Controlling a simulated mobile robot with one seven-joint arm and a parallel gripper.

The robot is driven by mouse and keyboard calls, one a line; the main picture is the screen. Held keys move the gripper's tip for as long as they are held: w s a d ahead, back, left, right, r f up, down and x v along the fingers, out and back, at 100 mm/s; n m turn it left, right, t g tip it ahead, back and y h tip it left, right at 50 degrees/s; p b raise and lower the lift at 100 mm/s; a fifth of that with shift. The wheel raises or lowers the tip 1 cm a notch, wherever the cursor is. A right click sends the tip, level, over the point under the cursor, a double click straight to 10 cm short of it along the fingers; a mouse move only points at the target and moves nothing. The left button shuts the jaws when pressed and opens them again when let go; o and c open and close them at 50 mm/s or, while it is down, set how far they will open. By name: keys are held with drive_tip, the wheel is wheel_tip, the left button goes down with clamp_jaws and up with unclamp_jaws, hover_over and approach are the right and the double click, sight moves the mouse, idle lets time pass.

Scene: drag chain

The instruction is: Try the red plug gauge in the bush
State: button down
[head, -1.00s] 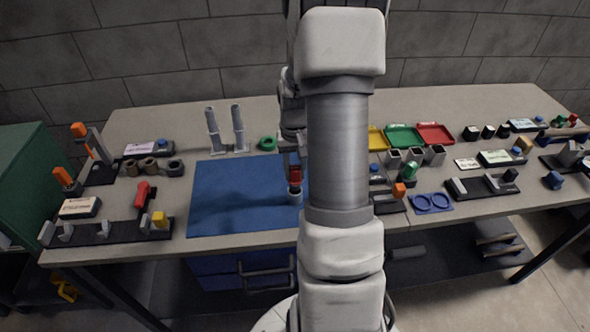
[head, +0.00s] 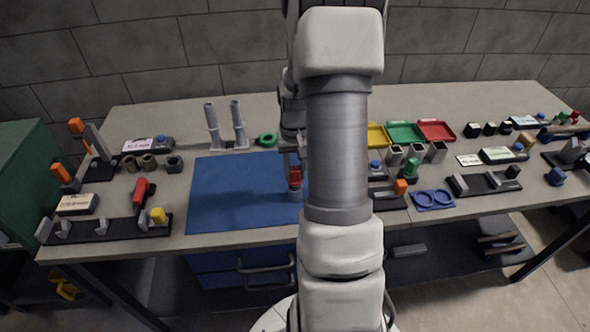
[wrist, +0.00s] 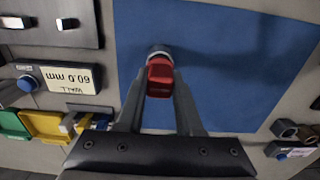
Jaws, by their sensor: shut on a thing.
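The red plug gauge (head: 295,176) is upright on the blue mat (head: 235,195), partly beside my arm in the head view. The wrist view shows its red handle (wrist: 159,78) between the two fingers of my gripper (wrist: 159,88), which is shut on it. A grey metal bush (head: 295,193) is directly below the gauge. Its rim (wrist: 158,50) shows just past the red handle in the wrist view. The gauge's lower end is hidden, so I cannot tell how deep it sits in the bush.
Several dark bushes (head: 148,161) stand left of the mat. Two grey upright posts (head: 238,124) and a green ring (head: 268,139) are behind it. A blue two-ring tray (head: 433,200) and coloured trays (head: 405,132) lie to the right. The mat's left part is clear.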

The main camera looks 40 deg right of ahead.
drive_tip(key=shift+f+b, duration=0.85)
drive_tip(key=shift+f, duration=0.3)
drive_tip(key=shift+r, duration=0.1)
idle(1.1)
drive_tip(key=shift+r+p, duration=2.9)
drive_tip(key=shift+r, duration=1.15)
drive_tip(key=shift+w, duration=0.1)
